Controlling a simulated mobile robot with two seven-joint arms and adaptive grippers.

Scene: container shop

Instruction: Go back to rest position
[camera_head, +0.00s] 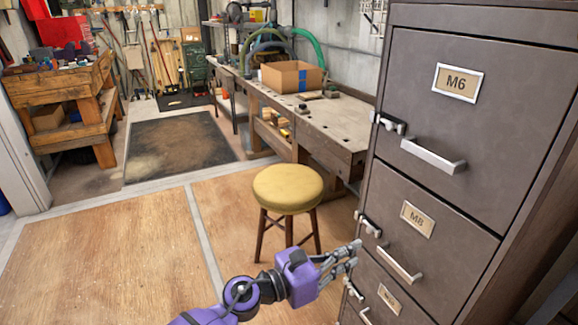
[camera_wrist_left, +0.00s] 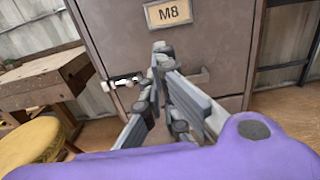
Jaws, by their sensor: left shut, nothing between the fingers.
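My left gripper (camera_head: 340,262) comes in at the bottom middle of the head view, on a purple arm. It is in front of the left edge of the grey filing cabinet (camera_head: 478,110), near the drawer labelled M8. In the left wrist view the fingers (camera_wrist_left: 160,58) are shut with nothing between them, and the cabinet face (camera_wrist_left: 113,38) is beyond them. The M8 drawer handle (camera_head: 399,264) is to the right of the gripper in the head view. The drawers are closed. My right gripper is not in view.
A yellow stool (camera_head: 288,188) stands just beyond my left arm. A workbench (camera_head: 335,130) with a cardboard box (camera_head: 292,76) runs along the back wall. A wooden table (camera_head: 60,85) is at the far left. The wooden floor (camera_head: 110,250) at left is clear.

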